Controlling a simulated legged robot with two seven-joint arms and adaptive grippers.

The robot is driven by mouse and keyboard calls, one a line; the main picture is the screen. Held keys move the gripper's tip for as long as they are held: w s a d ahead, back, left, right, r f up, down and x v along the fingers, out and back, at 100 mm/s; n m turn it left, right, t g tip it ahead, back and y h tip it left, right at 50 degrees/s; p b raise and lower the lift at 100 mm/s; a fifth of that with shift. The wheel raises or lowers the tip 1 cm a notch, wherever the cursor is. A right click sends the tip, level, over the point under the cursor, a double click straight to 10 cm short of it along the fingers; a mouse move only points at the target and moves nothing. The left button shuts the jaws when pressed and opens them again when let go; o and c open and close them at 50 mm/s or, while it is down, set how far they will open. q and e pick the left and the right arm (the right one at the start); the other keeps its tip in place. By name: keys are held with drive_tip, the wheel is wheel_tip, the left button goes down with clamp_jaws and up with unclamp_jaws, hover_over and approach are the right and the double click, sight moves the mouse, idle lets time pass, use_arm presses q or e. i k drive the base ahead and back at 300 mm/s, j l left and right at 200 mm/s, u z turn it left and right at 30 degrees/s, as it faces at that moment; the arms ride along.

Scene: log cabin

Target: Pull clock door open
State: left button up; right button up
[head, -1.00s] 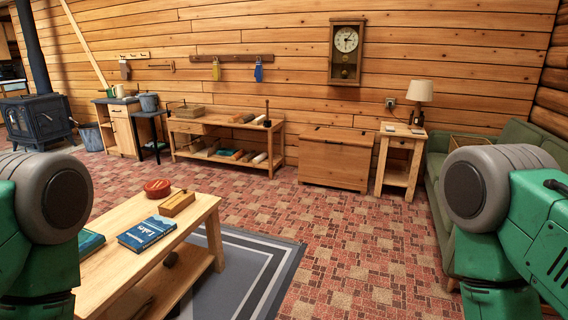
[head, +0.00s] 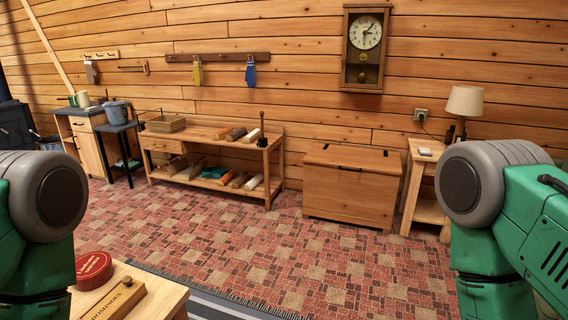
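The wall clock (head: 365,48) hangs high on the log wall, right of centre in the head view. It has a dark wooden case, a pale round dial and a glazed lower part with a brass pendulum. Its front door looks shut. A wooden chest stands on the floor below it. Green and grey parts of my two arms show at the left and right edges of the view. Neither gripper is in view.
The wooden chest (head: 351,187) stands against the wall below the clock, between a low bench (head: 213,143) and a side table (head: 428,212) with a lamp (head: 465,101). A coffee table (head: 160,297) is at the lower left. Patterned floor (head: 300,250) between is clear.

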sight(357, 9)
drive_tip(key=i, duration=2.1)
drive_tip(key=i+j, duration=0.15)
drive_tip(key=i, duration=2)
drive_tip(key=l+z, duration=0.05)
drive_tip(key=l, duration=0.1)
